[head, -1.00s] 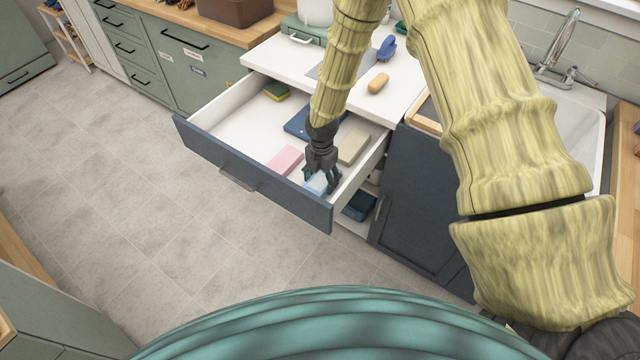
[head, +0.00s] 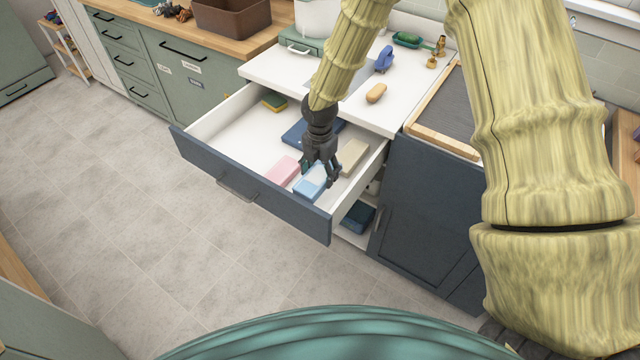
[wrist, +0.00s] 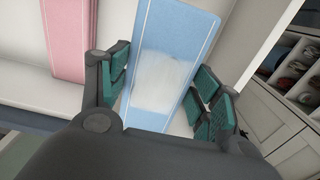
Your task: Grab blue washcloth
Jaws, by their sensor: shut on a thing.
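The light blue washcloth (head: 311,184) is at the front of the open drawer. In the wrist view the washcloth (wrist: 165,62) lies lengthwise between the teal finger pads, with a whitish patch on its middle. My gripper (head: 321,177) points down over it, and in the wrist view the gripper (wrist: 162,88) is shut on the cloth's sides. My fingers hide part of the cloth in the head view. Whether the cloth is clear of the drawer floor I cannot tell.
A pink cloth (head: 284,171) lies left of the washcloth, a beige one (head: 353,156) to its right, and a dark blue one (head: 296,133) behind. A yellow-green sponge (head: 273,101) is at the back left. The drawer front (head: 245,190) and right wall (head: 362,182) are close.

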